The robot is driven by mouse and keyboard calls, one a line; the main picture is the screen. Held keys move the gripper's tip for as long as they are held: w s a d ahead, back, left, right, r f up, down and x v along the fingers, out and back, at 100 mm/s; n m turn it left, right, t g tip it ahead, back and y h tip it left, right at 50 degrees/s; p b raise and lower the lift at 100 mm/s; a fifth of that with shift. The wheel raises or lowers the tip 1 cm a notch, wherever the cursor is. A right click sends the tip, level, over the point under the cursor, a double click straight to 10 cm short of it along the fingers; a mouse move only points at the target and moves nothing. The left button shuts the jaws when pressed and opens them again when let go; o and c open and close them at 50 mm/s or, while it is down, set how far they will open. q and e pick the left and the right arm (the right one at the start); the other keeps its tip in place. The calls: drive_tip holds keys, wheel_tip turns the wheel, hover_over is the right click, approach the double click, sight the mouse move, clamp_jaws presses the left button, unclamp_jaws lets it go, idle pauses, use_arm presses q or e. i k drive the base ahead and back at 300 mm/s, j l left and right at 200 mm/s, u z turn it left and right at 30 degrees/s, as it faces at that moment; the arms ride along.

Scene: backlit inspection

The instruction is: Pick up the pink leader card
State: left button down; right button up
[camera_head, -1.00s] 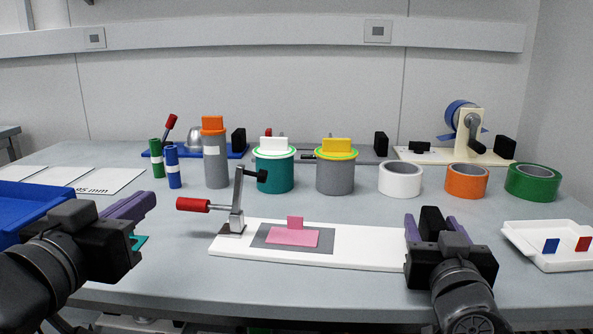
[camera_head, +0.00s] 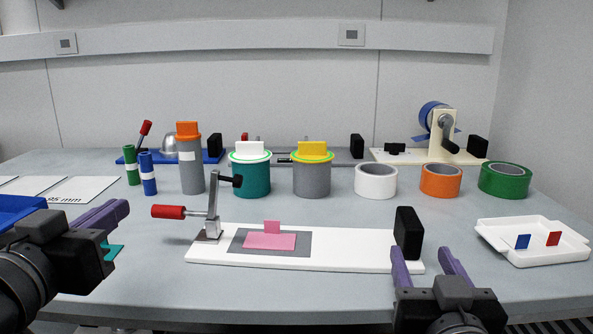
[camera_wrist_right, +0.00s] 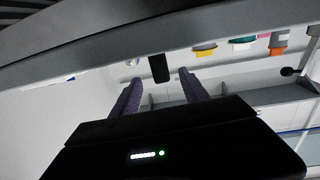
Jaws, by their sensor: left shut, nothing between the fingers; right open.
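The pink leader card (camera_head: 268,241) lies flat on a grey pad (camera_head: 303,249) on a white board (camera_head: 345,264), with a small pink tab standing at its back edge. A toggle clamp with a red handle (camera_head: 169,211) stands at the board's left end, its arm raised. My right gripper (camera_head: 421,252) is open and empty at the board's right end, near a black block (camera_head: 408,233). Its spread purple fingers show in the right wrist view (camera_wrist_right: 158,95). My left gripper (camera_head: 122,210) is shut and empty, left of the board and apart from the card.
A white tray (camera_head: 500,249) with a blue and a red piece is at right. Behind stand white (camera_head: 376,180), orange (camera_head: 441,180) and green (camera_head: 504,180) tape rolls, grey (camera_head: 311,180) and teal (camera_head: 250,181) canisters, and an orange-capped bottle (camera_head: 190,172). The table's front strip is clear.

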sight(272, 239)
drive_tip(key=k+j, duration=0.1)
drive_tip(key=k, duration=0.9)
